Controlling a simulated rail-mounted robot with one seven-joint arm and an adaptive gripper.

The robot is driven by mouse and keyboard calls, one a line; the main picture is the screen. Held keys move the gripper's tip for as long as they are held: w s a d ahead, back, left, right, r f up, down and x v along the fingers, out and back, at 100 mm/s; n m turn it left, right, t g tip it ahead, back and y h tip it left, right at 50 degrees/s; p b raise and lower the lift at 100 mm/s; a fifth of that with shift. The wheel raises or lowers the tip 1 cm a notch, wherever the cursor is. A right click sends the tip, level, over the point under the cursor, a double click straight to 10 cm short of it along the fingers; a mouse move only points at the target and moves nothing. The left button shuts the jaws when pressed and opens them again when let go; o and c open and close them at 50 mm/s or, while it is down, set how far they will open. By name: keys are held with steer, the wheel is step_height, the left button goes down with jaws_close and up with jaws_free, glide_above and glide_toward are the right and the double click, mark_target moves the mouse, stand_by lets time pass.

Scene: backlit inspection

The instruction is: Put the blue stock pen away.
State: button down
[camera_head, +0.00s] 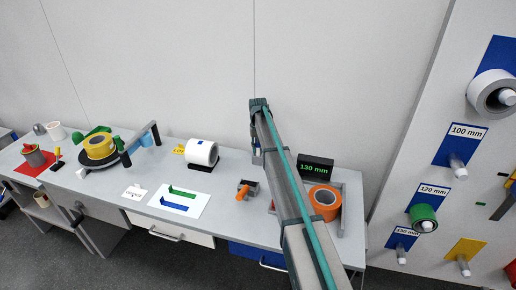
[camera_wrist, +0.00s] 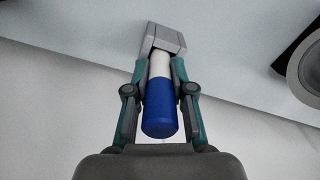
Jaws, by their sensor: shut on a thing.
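My gripper (camera_wrist: 160,75) is shut on a blue and white cylinder (camera_wrist: 160,108), which looks like the blue stock pen. Its blue end points toward the wrist camera. Its white part runs between the fingers to a grey block (camera_wrist: 163,40) at the far end; I cannot tell whether the block is part of it.
A pegboard panel (camera_head: 465,195) stands at the right.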

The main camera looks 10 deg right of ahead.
steer(key=c, duration=0.9)
jaws_free()
step_height(320, 180, up, 12)
